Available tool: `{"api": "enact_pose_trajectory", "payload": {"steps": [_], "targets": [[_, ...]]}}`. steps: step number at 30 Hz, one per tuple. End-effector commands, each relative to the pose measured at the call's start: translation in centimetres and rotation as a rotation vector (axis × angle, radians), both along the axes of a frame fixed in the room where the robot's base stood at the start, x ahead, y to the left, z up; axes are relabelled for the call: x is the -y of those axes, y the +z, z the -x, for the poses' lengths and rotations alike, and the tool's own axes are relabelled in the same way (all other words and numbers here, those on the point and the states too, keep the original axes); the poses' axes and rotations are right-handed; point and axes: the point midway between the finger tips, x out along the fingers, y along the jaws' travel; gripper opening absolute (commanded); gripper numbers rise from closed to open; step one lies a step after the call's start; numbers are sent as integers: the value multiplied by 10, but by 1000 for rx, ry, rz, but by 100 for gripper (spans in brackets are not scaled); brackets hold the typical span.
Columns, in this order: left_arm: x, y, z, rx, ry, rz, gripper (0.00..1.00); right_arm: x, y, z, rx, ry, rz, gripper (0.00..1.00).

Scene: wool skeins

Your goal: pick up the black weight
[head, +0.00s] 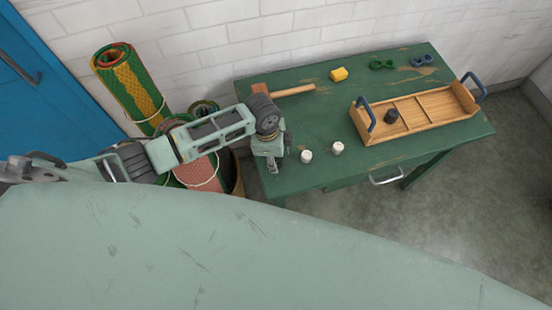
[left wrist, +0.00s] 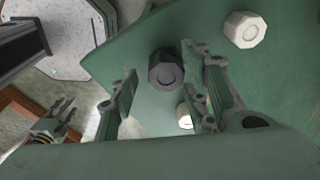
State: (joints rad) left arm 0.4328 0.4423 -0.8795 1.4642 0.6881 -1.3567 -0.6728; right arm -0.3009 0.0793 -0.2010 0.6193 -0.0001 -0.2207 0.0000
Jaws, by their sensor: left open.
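The black weight (left wrist: 166,68) stands on the green table in the left wrist view, a short faceted cylinder with a round mark on top. In the head view my left gripper and arm seem to hide it. My left gripper (head: 271,163) is over the table's left front part, pointing down. In the left wrist view its fingers (left wrist: 160,60) are apart, with the black weight showing between their tips. I cannot tell how far the fingertips are above the table. Nothing is gripped.
Two white weights (head: 306,156) (head: 338,147) stand just right of my left gripper. A wooden tray (head: 440,126) with blue handles holds another dark cylinder (head: 391,115). A mallet (head: 290,90), a yellow block (head: 339,74) and rolled mats (head: 130,85) are around. The table's middle is clear.

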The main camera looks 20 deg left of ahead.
Motion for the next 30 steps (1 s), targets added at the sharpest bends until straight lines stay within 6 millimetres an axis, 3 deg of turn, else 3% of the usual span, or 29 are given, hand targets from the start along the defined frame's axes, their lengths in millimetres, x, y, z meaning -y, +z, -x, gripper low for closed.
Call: {"api": "enact_pose_trajectory", "payload": {"steps": [3, 10, 24, 30], "targets": [[1, -9, 0, 0, 1, 0, 43, -2, 1, 0, 0, 0, -2, 40], [1, -11, 0, 0, 0, 0, 43, -2, 1, 0, 1, 0, -2, 40], [1, -10, 0, 0, 0, 0, 2, -1, 1, -1, 2, -1, -1, 40], [1, -9, -1, 2, 0, 1, 0, -1, 1, -1, 2, -1, -1, 40]]}}
